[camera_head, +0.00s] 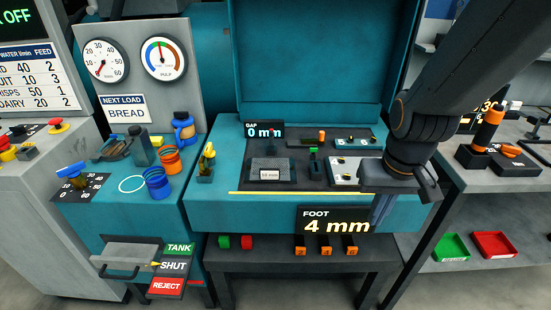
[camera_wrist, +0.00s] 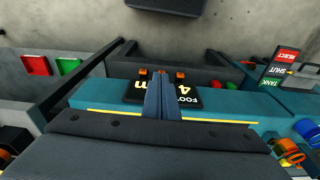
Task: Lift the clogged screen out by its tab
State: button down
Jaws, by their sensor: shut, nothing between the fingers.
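A dark, mesh-textured flat piece with a small white label, likely the screen (camera_head: 268,163), sits in the dark recess of the teal machine. I cannot make out its tab for certain or how clogged it is. My gripper (camera_head: 382,222) is to the right of it, in front of the machine's right front face, apart from the screen. Its fingers point down and are shut with nothing between them. The wrist view shows the closed fingers (camera_wrist: 161,76) over the front of the machine; the screen is not visible there.
The teal machine (camera_head: 215,215) has an upright lid behind the recess. A small green-topped lever (camera_head: 313,160) and a pale plate (camera_head: 344,170) are right of the screen. The FOOT 4 mm sign (camera_head: 335,220) hangs in front. A yellow-topped knob (camera_head: 207,158) stands left.

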aim_at(278, 170)
jog(key=u, duration=1)
jog(key=i, duration=0.4)
jog(key=u, duration=0.7)
